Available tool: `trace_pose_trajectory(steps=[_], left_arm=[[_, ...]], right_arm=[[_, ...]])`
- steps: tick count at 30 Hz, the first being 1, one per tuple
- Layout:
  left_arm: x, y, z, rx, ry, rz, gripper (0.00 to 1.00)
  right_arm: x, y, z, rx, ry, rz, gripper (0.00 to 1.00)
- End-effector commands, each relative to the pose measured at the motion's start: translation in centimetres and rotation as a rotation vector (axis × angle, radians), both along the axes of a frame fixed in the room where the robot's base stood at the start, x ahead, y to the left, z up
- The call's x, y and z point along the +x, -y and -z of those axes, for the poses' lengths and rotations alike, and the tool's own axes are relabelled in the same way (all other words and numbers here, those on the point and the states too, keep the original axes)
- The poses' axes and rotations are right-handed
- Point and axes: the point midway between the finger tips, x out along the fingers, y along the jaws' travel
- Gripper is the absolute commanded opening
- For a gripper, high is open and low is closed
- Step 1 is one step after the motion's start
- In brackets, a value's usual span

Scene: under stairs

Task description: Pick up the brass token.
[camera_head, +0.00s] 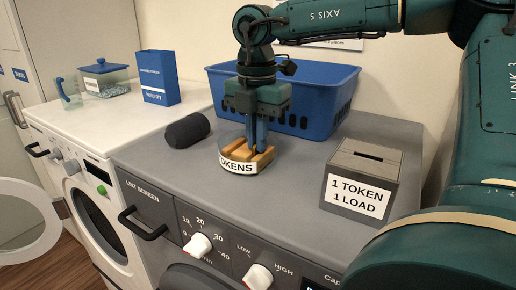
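A small round tray labelled "TOKENS" (238,167), with light wooden blocks in it, stands on the grey machine top. My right gripper (257,146) points straight down into this tray, its blue fingers among the wooden blocks. The fingers look close together, but their tips are hidden, so I cannot tell if they are open or shut. I cannot make out the brass token; the gripper and blocks may hide it. A grey box with a slot in its top (361,180), labelled "1 TOKEN 1 LOAD", stands to the right. My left gripper is not in view.
A blue basket (330,95) stands close behind my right gripper. A dark cylinder (187,130) lies left of the tray. A blue carton (159,78), a lidded tub (105,78) and a cup (68,95) stand on the white machine. Grey top between tray and slotted box is clear.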

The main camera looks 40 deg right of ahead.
Motion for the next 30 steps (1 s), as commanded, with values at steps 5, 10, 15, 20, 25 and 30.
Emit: trace_pose_trajectory(steps=[5, 10, 15, 20, 25, 30], left_arm=[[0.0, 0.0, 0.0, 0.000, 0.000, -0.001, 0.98], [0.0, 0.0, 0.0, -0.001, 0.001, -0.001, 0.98], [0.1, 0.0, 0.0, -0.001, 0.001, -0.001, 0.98], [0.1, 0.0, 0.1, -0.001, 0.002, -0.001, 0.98], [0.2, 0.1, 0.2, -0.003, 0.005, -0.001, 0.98], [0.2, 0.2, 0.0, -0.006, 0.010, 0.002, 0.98]], right_arm=[[0.0, 0.0, 0.0, 0.000, 0.000, 0.000, 0.00], [0.0, 0.0, -0.1, 0.000, 0.000, 0.000, 0.00], [0.0, 0.0, -0.1, -0.001, 0.001, 0.000, 0.00], [0.1, 0.0, -1.6, -0.002, 0.004, 0.001, 0.00], [0.1, 0.0, -5.1, -0.003, 0.005, 0.001, 0.00], [0.1, 0.0, -8.2, -0.001, 0.002, 0.000, 0.00]])
